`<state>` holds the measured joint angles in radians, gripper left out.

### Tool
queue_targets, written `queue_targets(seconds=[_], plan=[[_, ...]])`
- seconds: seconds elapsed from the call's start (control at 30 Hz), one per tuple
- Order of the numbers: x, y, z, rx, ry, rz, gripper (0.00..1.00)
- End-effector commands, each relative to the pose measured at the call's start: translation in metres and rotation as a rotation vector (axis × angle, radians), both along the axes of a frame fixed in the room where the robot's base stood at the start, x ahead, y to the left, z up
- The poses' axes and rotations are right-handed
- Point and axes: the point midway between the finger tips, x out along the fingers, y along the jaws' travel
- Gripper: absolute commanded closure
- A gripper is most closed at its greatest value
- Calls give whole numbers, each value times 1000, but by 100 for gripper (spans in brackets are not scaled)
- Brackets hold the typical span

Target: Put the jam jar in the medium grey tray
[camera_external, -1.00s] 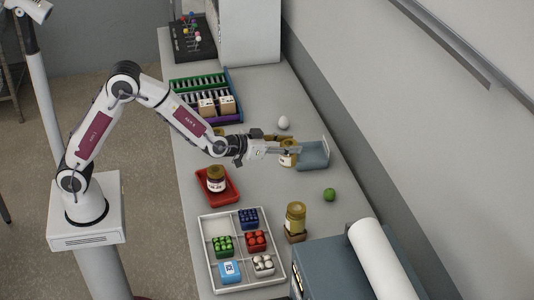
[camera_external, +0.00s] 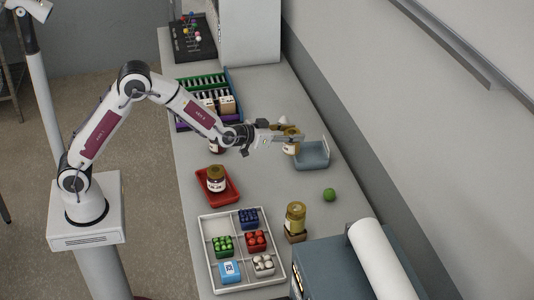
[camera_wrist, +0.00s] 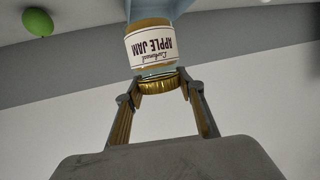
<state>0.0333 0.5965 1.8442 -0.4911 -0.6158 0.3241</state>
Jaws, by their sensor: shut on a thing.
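My gripper (camera_external: 288,138) is shut on a jam jar (camera_external: 292,147) with a gold lid and a white label. In the wrist view my gripper (camera_wrist: 158,90) has its fingers on the lid, and the jar (camera_wrist: 150,48) reads "Apple Jam". The grey-blue tray (camera_external: 318,160) sits on the bench. The jar is held up at the tray's left end, overlapping it in the external view. The exact gap between them is unclear.
A red tray (camera_external: 231,196) holds another jar (camera_external: 216,181). A partly hidden jar (camera_external: 216,148) stands left of my gripper.

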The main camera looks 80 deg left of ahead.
Motion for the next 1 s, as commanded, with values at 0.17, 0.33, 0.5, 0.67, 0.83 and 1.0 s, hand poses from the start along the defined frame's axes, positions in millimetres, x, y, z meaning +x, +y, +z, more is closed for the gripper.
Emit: queue_targets(seconds=[0.17,0.33,0.5,0.67,0.83,1.0], plan=[[29,28,4,1,-4,-19,94],[53,47,9,1,-5,-51,94],[72,54,16,3,-4,-89,94],[84,49,22,1,-4,-124,94],[86,43,23,1,-2,-143,94],[86,43,22,1,-3,-137,94]])
